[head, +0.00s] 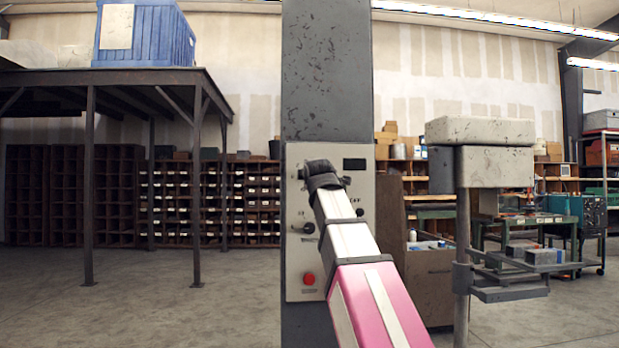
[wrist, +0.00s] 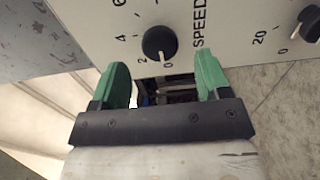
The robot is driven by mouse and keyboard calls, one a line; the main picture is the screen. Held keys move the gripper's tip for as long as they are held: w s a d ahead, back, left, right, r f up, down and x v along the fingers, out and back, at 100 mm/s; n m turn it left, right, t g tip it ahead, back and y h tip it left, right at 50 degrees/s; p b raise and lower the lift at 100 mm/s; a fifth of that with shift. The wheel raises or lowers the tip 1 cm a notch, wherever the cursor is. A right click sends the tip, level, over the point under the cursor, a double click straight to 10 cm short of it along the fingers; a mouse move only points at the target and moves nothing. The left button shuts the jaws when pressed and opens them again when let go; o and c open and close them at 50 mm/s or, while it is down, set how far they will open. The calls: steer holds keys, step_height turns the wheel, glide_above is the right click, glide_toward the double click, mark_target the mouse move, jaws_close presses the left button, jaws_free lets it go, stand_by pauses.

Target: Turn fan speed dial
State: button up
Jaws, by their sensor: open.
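The fan speed dial (wrist: 160,43) is a round black knob on a pale panel marked "SPEED". Numbers such as 0, 2, 4 and 6 run around it, and its pale pointer mark appears to be near 0. My gripper (wrist: 162,72) is open, with its two green fingers spread on either side of the dial's lower side. The fingers look apart from the knob; the remaining depth is hard to judge. In the head view, my gripper (head: 321,172) is in front of the upper panel, and my arm hides that part, so I cannot make out the dial there.
The control panel (head: 298,256) is on a grey column (head: 327,75). It carries a red button (head: 309,279), a black switch (head: 304,228) and a dark display (head: 354,164). Another black knob (wrist: 309,23) is at the right in the wrist view. Open floor (head: 190,300) lies left.

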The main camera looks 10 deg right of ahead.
steer(key=w, duration=0.5)
steer(key=shift+w, duration=0.15)
steer(key=c, duration=0.9)
